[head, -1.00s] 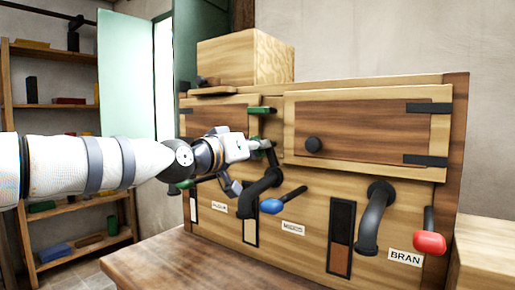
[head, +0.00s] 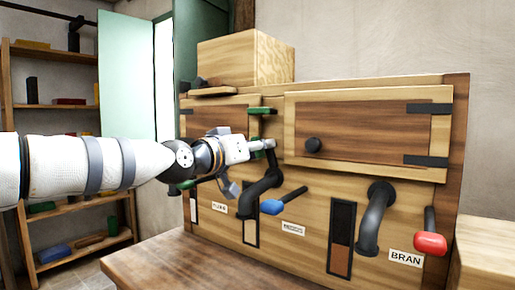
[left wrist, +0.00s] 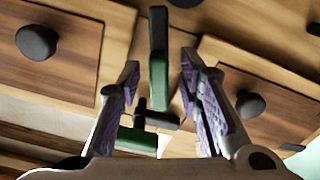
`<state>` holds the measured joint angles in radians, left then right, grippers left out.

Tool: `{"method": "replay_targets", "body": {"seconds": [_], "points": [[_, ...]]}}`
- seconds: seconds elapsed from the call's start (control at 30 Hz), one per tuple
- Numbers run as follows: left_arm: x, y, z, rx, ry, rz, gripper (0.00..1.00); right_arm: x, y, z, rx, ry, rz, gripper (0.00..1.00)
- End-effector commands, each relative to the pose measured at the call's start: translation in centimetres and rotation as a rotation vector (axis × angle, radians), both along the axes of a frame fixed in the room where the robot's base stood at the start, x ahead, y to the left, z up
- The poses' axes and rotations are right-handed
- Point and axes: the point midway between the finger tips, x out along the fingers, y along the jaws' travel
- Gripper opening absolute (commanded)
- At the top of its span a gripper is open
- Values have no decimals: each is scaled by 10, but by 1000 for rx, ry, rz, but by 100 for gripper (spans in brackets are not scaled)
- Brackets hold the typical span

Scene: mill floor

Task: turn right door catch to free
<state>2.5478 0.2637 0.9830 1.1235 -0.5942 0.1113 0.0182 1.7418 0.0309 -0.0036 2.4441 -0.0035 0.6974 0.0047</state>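My left gripper (head: 264,146) is at the strip between the two cabinet doors, left of the right door (head: 365,130). In the left wrist view its fingers (left wrist: 160,95) are apart. A catch with a green end and dark arm (left wrist: 158,60) stands lengthwise between them, with a gap on each side. That view looks upside down. A second green-and-black catch (left wrist: 140,138) lies crosswise there; it seems to be the upper green catch (head: 262,110) in the head view. The fingers largely hide the lower catch in the head view. My right gripper is not in view.
Below the doors, dark curved spouts (head: 374,215) stick out, with a blue-ended lever (head: 272,206) close under the gripper and a red-ended lever (head: 430,240) at right. The right door has a black knob (head: 313,145). A wooden table (head: 200,265) lies in front.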

Motion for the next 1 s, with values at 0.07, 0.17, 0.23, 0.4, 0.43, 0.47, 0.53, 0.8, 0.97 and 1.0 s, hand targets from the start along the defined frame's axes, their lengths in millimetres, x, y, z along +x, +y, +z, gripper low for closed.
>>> {"method": "replay_targets", "body": {"seconds": [0.07, 0.17, 0.23, 0.4, 0.43, 0.47, 0.53, 0.8, 0.97, 1.0], "points": [[0, 0, 0, -1, 1, 0, 32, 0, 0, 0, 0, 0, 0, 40], [-2, 1, 1, -1, -1, -1, 32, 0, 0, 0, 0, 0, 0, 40], [-8, 6, 2, 0, -2, -1, 32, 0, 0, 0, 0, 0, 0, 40], [-39, 29, 2, -1, 1, 0, 32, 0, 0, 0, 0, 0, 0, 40], [-46, 34, 2, -3, 0, 1, 32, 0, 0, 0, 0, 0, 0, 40], [-52, 39, 2, -1, 0, 0, 32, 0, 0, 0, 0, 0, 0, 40], [-67, 49, 1, -1, 0, 0, 32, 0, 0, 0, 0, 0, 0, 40], [-97, 70, 1, -1, -1, 0, 32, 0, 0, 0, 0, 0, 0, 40], [-98, 71, 0, -1, -1, 0, 32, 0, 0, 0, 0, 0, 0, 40], [-98, 71, 0, -1, -1, 0, 32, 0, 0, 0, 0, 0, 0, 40]]}}
